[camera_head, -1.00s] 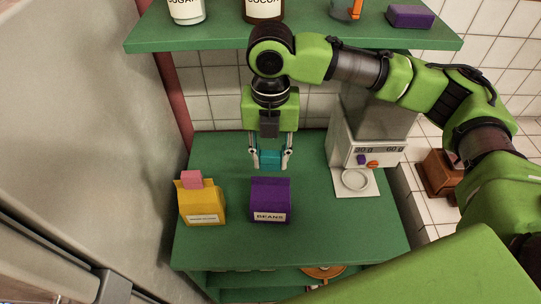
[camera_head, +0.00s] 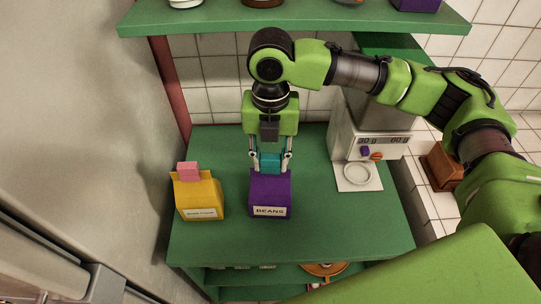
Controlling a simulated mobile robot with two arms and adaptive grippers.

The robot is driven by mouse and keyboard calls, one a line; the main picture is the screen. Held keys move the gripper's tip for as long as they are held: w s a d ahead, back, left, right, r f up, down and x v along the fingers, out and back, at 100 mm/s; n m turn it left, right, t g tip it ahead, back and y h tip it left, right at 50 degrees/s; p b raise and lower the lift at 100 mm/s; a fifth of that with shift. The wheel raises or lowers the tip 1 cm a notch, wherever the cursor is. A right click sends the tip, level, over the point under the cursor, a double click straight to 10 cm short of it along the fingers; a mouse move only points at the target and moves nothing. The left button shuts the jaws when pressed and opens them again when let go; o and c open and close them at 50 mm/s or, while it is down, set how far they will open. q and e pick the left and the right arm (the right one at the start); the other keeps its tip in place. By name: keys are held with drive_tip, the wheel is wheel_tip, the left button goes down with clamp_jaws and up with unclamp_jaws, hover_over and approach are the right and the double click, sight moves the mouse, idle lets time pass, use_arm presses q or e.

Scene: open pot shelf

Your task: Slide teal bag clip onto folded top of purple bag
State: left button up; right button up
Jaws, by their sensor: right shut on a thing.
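The purple bag (camera_head: 270,190), with a white BEANS label, stands upright on the green shelf. My right gripper (camera_head: 270,168) points down at its top, shut on the teal bag clip (camera_head: 269,162). The clip is at the top edge of the bag, in line with it. I cannot tell whether it is around the fold or just above or behind it. The fold itself is mostly hidden by the clip and fingers. My left gripper is not in view.
A yellow bag (camera_head: 200,198) with a pink clip (camera_head: 188,171) stands to the left. A grinder (camera_head: 366,140) with a pale base stands to the right. An upper green shelf (camera_head: 300,21) crosses behind the arm. The green shelf (camera_head: 330,235) is clear in front of the bags.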

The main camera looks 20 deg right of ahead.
drive_tip(key=shift+s+f, duration=0.2)
drive_tip(key=shift+f, duration=0.25)
idle(0.5)
drive_tip(key=shift+s+f, duration=0.2)
drive_tip(key=shift+f, duration=0.15)
drive_tip(key=shift+o, duration=0.2)
drive_tip(key=shift+s+f, duration=0.1)
drive_tip(key=shift+f, duration=0.1)
drive_tip(key=o, duration=0.9)
drive_tip(key=shift+w+f, duration=0.15)
drive_tip(key=shift+w, duration=0.2)
drive_tip(key=shift+w+a, duration=0.1)
drive_tip(key=shift+r, duration=0.2)
